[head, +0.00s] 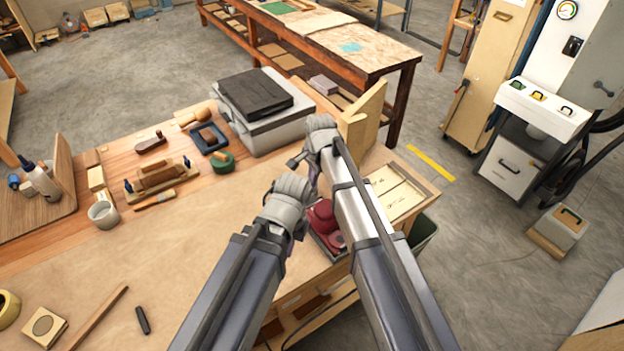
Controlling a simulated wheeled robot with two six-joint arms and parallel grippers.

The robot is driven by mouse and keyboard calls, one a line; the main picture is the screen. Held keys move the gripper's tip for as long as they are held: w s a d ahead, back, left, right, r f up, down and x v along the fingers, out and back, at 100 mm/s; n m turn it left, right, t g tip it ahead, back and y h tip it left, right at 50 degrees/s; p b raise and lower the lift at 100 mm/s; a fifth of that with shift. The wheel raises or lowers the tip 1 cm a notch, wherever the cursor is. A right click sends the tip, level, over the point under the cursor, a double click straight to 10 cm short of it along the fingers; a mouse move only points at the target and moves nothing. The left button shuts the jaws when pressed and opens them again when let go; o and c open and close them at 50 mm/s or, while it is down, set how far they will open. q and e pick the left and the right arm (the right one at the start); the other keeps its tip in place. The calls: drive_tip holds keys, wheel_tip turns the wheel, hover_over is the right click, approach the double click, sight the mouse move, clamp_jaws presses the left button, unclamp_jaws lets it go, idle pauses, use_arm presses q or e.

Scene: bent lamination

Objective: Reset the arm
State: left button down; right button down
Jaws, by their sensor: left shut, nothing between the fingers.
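My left gripper (298,218) is at the middle of the head view, above the bench's right part, shut with nothing seen in it. Its grey wrist housing hides most of the fingers. My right gripper (305,160) is just beyond it, near the grey case. Its fingers are mostly hidden behind the wrist, so I cannot tell whether it is open. Both arms reach up from the bottom of the view, close together.
The workbench (200,240) has a clear middle. A grey case (265,125) and an upright wooden piece (365,120) stand beyond the grippers. Red items (325,222) sit beside the arms. A clamp-like wooden tool (160,178) and a metal mug (103,212) are at left.

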idle(0.3)
